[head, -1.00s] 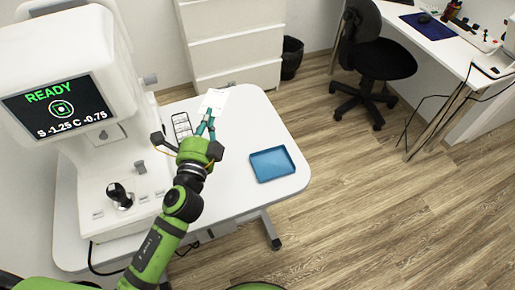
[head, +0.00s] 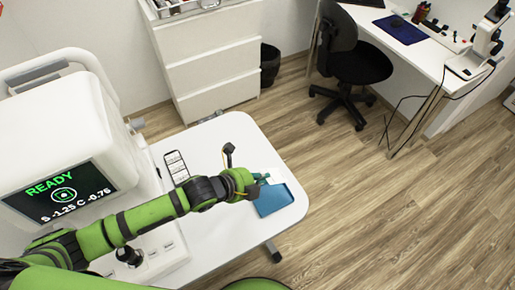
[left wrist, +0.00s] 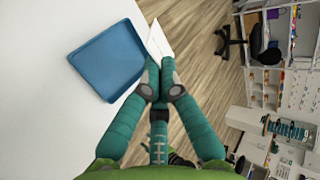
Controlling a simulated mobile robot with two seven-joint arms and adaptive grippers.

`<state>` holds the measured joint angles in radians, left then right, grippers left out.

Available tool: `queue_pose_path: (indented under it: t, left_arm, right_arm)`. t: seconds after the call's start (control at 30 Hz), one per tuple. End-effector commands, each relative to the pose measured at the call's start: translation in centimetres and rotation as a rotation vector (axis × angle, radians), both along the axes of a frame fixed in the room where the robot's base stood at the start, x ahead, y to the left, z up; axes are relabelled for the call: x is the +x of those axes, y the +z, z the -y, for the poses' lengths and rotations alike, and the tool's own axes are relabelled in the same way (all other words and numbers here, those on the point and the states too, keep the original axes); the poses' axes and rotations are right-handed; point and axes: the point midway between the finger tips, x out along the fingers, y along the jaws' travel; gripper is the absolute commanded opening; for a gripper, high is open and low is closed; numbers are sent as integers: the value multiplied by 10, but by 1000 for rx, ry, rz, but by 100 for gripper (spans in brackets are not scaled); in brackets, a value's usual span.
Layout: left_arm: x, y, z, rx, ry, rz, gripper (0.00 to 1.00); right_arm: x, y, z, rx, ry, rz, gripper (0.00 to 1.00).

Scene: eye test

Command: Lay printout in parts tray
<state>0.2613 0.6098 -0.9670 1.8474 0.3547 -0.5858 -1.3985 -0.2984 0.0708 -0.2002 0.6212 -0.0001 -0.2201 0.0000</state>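The blue parts tray (head: 273,203) lies near the right edge of the white table in the head view. It also shows at the upper left in the left wrist view (left wrist: 104,62). My left gripper (head: 264,179) is at the tray's far side, its fingers partly hidden by my wrist. In the left wrist view the left gripper's (left wrist: 160,65) teal fingers are closed together on the small white printout (left wrist: 157,40), which sticks out beyond the tips. In the head view the printout (head: 277,174) overlaps the tray's far part; whether they touch I cannot tell. My right gripper is out of view.
A white eye-test machine (head: 62,140) with a lit screen stands at the left of the table (head: 215,228). A dark-framed item (head: 176,167) lies near it. Drawers (head: 208,62), a bin (head: 269,65), a chair (head: 350,65) and a desk (head: 425,45) stand behind. The floor at right is clear.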

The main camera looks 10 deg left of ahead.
Motion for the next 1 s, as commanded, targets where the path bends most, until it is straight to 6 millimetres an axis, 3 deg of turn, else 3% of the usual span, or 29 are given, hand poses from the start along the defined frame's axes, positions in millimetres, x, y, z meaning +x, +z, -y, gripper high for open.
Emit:
queue_pose_path:
  t: [0.1, 0.33, 1.0]
  left_arm:
    - [-10, -6, -3, 30, -43, -23, 0]
    - [-13, -18, -3, 35, -52, -28, 0]
    - [-12, -79, -3, 34, -50, -26, 0]
  right_arm:
    - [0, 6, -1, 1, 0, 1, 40]
    - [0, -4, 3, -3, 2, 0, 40]
    - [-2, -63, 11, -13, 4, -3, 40]
